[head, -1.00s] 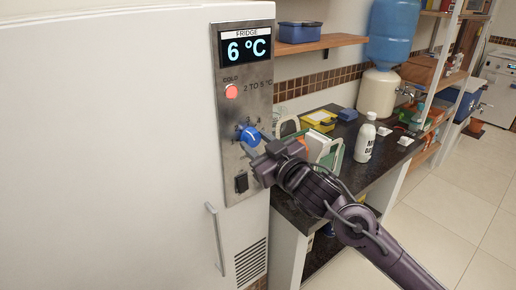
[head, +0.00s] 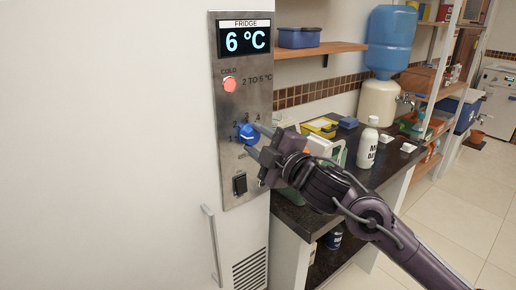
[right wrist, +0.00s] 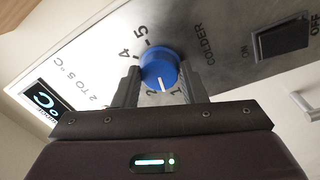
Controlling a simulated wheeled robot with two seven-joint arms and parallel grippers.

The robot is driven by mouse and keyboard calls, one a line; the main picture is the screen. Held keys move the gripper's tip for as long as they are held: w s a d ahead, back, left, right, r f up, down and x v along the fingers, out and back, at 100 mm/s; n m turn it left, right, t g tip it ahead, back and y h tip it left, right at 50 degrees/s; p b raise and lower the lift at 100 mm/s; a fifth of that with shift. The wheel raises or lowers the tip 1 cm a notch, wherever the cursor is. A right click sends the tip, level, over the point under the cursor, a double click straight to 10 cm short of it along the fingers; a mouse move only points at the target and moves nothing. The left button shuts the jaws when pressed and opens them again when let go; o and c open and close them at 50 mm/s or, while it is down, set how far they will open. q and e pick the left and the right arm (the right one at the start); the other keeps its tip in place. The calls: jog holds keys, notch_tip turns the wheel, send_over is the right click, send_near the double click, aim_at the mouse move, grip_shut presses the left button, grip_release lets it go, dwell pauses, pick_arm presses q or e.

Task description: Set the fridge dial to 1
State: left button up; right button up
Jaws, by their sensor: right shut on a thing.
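The blue fridge dial (head: 248,134) is on the metal control panel (head: 229,190) of the white fridge. In the right wrist view the dial (right wrist: 160,68) has a white mark pointing between 2 and 1. My right gripper (head: 255,141) is shut on the dial, with one finger on each side of it in the right wrist view (right wrist: 161,82). The fridge display (head: 245,41) reads 6 °C. A red light (head: 230,84) beside "COLD" and "2 TO 5 °C" is below it. My left gripper is not in view.
A black on/off switch (head: 240,184) sits below the dial, close to my right gripper. The fridge door handle (head: 211,245) is lower down. To the right, a dark counter (head: 392,160) holds a white bottle (head: 367,143) and several boxes, behind and beside my right arm.

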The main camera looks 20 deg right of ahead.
jog(key=shift+n+b, duration=0.55)
jog(key=shift+n, duration=0.65)
jog(key=o, duration=1)
jog(key=b+v, duration=0.2)
jog(key=v, duration=0.5)
jog(key=shift+s+d, duration=0.2)
jog(key=shift+s, duration=0.15)
